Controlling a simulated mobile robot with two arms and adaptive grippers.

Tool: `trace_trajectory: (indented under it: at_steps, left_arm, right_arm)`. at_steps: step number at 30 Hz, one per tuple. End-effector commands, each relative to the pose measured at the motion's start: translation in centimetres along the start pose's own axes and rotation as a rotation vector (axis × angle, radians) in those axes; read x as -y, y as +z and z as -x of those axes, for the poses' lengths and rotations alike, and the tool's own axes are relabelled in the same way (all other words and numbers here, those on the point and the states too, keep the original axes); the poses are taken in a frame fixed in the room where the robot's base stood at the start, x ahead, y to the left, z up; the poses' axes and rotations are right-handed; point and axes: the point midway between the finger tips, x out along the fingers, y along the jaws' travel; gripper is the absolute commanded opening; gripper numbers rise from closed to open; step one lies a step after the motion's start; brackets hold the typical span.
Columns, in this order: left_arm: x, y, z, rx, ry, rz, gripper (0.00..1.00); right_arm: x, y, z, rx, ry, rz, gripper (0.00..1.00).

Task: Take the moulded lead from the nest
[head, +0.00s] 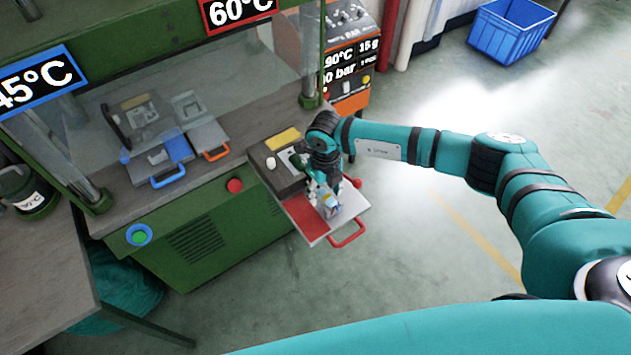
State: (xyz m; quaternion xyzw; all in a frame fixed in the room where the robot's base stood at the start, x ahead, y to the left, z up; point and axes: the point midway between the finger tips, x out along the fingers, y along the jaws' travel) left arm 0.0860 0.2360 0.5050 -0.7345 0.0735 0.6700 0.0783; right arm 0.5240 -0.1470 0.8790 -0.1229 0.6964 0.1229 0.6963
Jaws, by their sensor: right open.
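My right gripper (332,200) is open and points down over the pulled-out tray with a red handle (348,233). A small pale blue-grey piece (331,209) shows at its fingertips, low on the tray. It is too small and too covered by the fingers to tell whether it is the moulded lead or part of the nest. I cannot tell whether the fingers touch it. The tray is part red, part pale. My left gripper is not in view.
Behind the tray is a dark mould block (276,166) with a yellow label. To the left are a blue-handled tray (169,178) and an orange-handled tray (215,153) on the green press. A red button (235,185) is on the press front. A blue crate (510,30) stands far right on open floor.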

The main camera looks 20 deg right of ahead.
Motion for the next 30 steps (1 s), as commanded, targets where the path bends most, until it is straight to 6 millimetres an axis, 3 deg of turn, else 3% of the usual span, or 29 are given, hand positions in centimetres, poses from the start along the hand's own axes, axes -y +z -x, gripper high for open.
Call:
trace_trajectory:
  at_steps: [1,12,23,30]
  left_arm:
    - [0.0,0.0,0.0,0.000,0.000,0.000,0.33]
    - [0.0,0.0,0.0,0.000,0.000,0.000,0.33]
    - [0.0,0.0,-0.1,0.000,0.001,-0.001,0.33]
    - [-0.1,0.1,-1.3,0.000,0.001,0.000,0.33]
  right_arm:
    - [0.0,0.0,0.0,0.000,0.000,0.000,0.47]
    - [0.0,0.0,0.1,0.000,0.000,0.000,0.00]
    - [0.0,0.1,0.2,0.001,0.000,0.000,0.00]
    - [0.0,0.1,2.0,0.004,0.000,0.001,0.00]
